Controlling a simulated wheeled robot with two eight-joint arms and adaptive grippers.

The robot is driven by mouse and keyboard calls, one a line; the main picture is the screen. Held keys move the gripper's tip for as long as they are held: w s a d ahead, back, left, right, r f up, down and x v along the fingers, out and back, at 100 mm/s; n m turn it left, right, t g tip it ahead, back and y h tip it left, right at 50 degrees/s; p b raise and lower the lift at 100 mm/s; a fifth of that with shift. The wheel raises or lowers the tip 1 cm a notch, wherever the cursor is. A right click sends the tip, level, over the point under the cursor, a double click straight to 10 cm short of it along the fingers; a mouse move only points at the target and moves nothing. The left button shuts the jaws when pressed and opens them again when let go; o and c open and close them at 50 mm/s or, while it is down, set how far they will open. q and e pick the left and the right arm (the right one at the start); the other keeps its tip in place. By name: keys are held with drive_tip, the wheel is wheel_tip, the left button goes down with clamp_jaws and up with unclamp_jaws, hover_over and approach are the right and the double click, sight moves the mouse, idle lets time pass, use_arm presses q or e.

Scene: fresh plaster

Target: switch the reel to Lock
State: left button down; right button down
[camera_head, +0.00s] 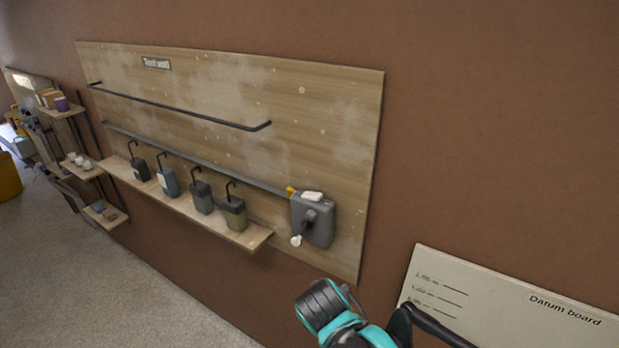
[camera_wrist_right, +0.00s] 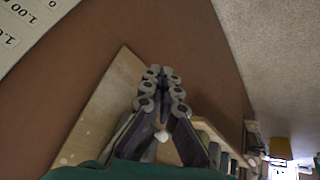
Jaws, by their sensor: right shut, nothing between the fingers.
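The reel (camera_head: 318,222) is a grey box with a dark handle on its front and a white label on top, mounted at the lower right of the plywood board. A round white knob (camera_head: 296,241) sticks out at its lower left. In the head view my right arm reaches in from the bottom, below the reel and apart from it in the picture; its fingertips are not clear there. In the right wrist view my right gripper (camera_wrist_right: 160,78) is shut and empty. A white ball, likely the knob, shows between its finger bases (camera_wrist_right: 162,135). My left gripper is out of view.
The plywood board (camera_head: 330,110) carries two dark rails and a narrow shelf (camera_head: 255,237) with several hooked containers. A pale datum board (camera_head: 500,300) is at the lower right. Smaller shelves (camera_head: 103,212) stand at the far left. The floor (camera_head: 100,300) at lower left is clear.

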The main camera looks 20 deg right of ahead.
drive_tip(key=w+a+r+m+t+h+p, duration=0.1)
drive_tip(key=w+a+r+m+h+p, duration=0.1)
drive_tip(key=r, duration=0.5)
drive_tip(key=w+a+r+m+t+h+p, duration=0.1)
drive_tip(key=w+a+r+m+h+p, duration=0.1)
drive_tip(key=w+r+h+p, duration=0.2)
drive_tip(key=w+a+r+m+h+p, duration=0.2)
drive_tip(key=w+r+p, duration=0.4)
drive_tip(key=r, duration=0.6)
drive_tip(key=w+m+h, duration=0.1)
drive_tip(key=w, duration=0.1)
drive_tip(key=shift+w+t+p, duration=0.3)
drive_tip(key=shift+t, duration=0.1)
drive_tip(key=shift+d, duration=0.15)
approach(318, 175)
drive_tip(key=x, duration=0.5)
drive_tip(key=shift+b, duration=0.3)
wheel_tip(318, 175, down, 2)
drive_tip(key=shift+s+f, duration=0.2)
drive_tip(key=shift+f, duration=0.05)
drive_tip(key=shift+s+f+b, duration=0.15)
drive_tip(key=shift+f+b, duration=0.2)
drive_tip(key=shift+f, duration=0.3)
